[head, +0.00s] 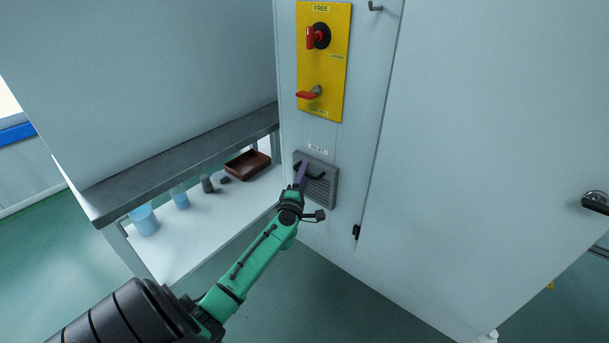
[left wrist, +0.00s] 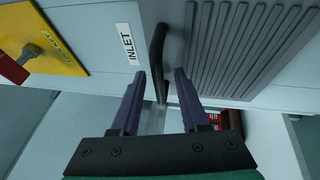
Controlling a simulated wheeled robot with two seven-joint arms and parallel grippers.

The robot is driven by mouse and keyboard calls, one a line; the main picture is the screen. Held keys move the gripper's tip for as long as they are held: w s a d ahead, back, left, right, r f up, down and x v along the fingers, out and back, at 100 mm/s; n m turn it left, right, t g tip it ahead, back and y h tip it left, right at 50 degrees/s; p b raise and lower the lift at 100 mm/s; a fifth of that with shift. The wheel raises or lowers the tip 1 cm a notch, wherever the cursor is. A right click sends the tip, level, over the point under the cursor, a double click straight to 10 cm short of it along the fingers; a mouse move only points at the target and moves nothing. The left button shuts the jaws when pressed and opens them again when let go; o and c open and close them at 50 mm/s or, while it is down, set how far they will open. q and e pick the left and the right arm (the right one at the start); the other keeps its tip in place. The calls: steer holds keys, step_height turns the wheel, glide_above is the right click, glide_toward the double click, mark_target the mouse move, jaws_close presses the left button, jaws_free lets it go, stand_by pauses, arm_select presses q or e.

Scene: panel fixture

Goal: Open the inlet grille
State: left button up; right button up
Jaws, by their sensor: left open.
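The inlet grille (head: 323,190) is a grey slatted panel low on the pale cabinet, under a small INLET label. It looks shut, flat against the cabinet front. In the left wrist view, its ribbed face (left wrist: 245,45) fills the upper right. Its black bar handle (left wrist: 158,45) runs beside the ribs. My left gripper (head: 302,168) is open at the grille, covering part of it in the head view. In the left wrist view, the handle shows between the two spread purple fingers (left wrist: 160,76), with gaps on both sides. My right gripper is not in view.
A yellow panel (head: 337,75) with red switches is above the grille. A bench shelf (head: 205,213) to the left holds blue cups (head: 144,219), dark small items and a brown tray (head: 248,165). A door handle (head: 596,203) is at far right. The floor in front is clear.

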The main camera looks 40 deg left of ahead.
arm_select(q)
jaws_close()
stand_by(1.4)
